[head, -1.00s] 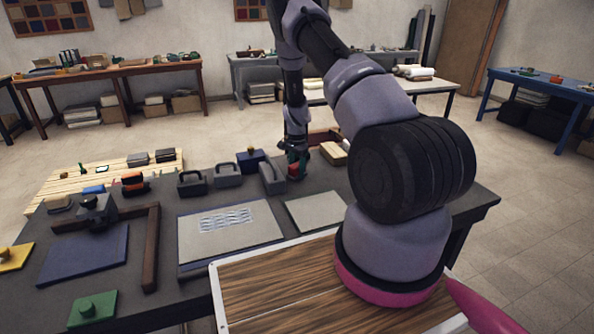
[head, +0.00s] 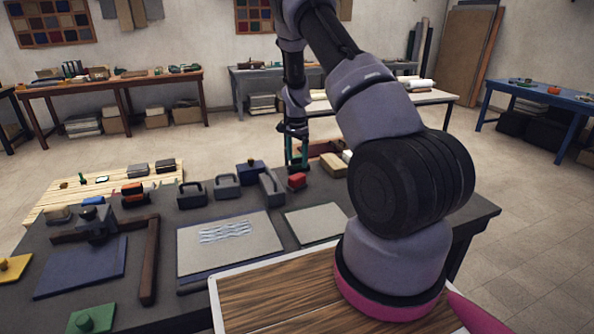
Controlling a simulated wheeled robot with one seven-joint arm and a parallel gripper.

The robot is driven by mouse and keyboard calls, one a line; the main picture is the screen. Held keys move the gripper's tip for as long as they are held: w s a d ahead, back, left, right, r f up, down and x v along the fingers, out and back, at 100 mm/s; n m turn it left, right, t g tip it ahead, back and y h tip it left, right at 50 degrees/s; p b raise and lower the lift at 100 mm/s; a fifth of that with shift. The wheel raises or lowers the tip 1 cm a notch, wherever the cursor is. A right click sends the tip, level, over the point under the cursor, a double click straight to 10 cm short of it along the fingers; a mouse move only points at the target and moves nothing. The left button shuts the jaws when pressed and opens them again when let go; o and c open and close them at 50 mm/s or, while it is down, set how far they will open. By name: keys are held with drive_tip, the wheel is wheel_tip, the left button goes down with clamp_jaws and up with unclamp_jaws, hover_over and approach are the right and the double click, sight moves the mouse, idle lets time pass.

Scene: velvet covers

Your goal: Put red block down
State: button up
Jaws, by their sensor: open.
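The red block (head: 297,180) sits on the dark table at its far side, just right of a grey handled block (head: 271,187). My gripper (head: 296,165) is open, with its greenish fingers pointing down, just above and behind the red block. The fingers look apart from the block, though a light touch cannot be ruled out at this size.
A brown tray (head: 318,148) and a tan block (head: 333,165) are close on the right. Flat boards (head: 318,222) lie in front, with bare table around them.

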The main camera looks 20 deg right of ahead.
drive_tip(key=shift+r, duration=0.9)
drive_tip(key=s+a+r+n+t+y, duration=0.15)
drive_tip(key=s+r, duration=0.25)
drive_tip(key=r, duration=0.5)
drive_tip(key=s+a+r+n+t, duration=0.1)
drive_tip(key=s+a+r, duration=0.25)
drive_tip(key=r, duration=0.55)
drive_tip(key=s+a+r+n+t+y, duration=0.15)
drive_tip(key=s+r, duration=0.35)
drive_tip(key=r, duration=0.5)
drive_tip(key=s+a+r+n+t, duration=0.1)
drive_tip(key=s+r, duration=0.2)
drive_tip(key=s, duration=0.4)
drive_tip(key=s+a+r+n+t, duration=0.1)
drive_tip(key=s+a+r+n, duration=0.1)
drive_tip(key=s, duration=0.6)
drive_tip(key=s+a+r+n+t+h, duration=0.1)
drive_tip(key=s+r, duration=0.3)
drive_tip(key=s, duration=0.4)
drive_tip(key=shift+a+r+n, duration=0.15)
drive_tip(key=shift+a+n, duration=0.05)
drive_tip(key=shift+n, duration=0.5)
